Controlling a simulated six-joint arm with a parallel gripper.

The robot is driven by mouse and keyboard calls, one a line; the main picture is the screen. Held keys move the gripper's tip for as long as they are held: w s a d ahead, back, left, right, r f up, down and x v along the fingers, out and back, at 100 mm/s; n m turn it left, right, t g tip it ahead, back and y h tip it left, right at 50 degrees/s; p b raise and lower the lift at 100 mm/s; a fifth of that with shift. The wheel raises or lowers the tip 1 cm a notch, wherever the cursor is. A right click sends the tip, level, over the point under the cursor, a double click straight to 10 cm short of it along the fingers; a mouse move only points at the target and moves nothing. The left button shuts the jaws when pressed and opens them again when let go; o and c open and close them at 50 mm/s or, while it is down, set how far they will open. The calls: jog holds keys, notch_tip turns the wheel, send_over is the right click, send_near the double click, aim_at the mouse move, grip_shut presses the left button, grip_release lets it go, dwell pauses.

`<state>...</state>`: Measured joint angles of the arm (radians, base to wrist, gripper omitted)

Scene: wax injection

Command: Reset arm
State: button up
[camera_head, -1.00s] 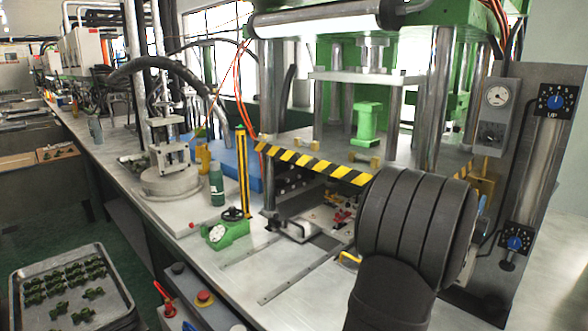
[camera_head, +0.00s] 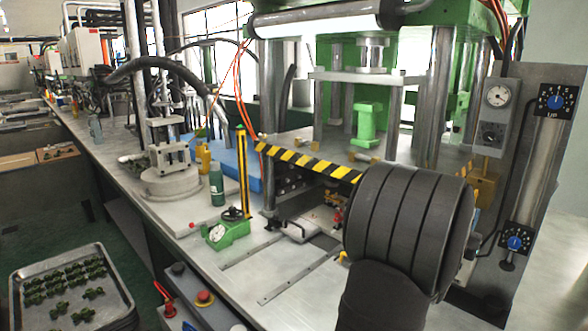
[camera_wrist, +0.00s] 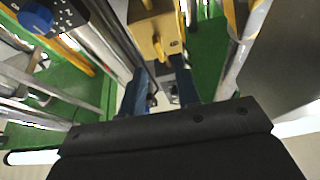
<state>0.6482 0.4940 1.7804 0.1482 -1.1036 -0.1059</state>
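My arm's dark wrist stands in front of the press (camera_head: 335,78) at the right of the head view and hides most of my gripper there. In the wrist view my gripper (camera_wrist: 161,84) shows two dark blue fingers with a gap between them. Nothing is held in the gap. A yellow-brown box (camera_wrist: 155,32) and green and metal machine parts show beyond the fingertips, apart from them.
A control panel (camera_head: 545,140) with blue knobs stands right of my arm. A striped bar (camera_head: 308,163) crosses the press front. A tray (camera_head: 72,247) of green parts is lower left.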

jog(key=v, duration=1.1)
jog(key=w+d+r+n+t+y, duration=0.1)
jog(key=w+d+r+n, duration=0.4)
jog(key=w+d, duration=0.6)
jog(key=s+a+f+m, duration=0.1)
jog(key=s+a+f, duration=0.4)
jog(key=s+a, duration=0.65)
jog(key=w+d+r+m+g, duration=0.3)
jog(key=d+r+m, duration=0.4)
jog(key=m, duration=0.4)
jog(key=w+d+r+m+g, duration=0.3)
jog(key=d+r+m, duration=0.4)
jog(key=m, duration=0.4)
jog(key=shift+w+m+g, duration=0.3)
jog(key=shift+w+g, duration=0.05)
jog(key=shift+g, duration=0.15)
jog(key=shift+c, duration=0.2)
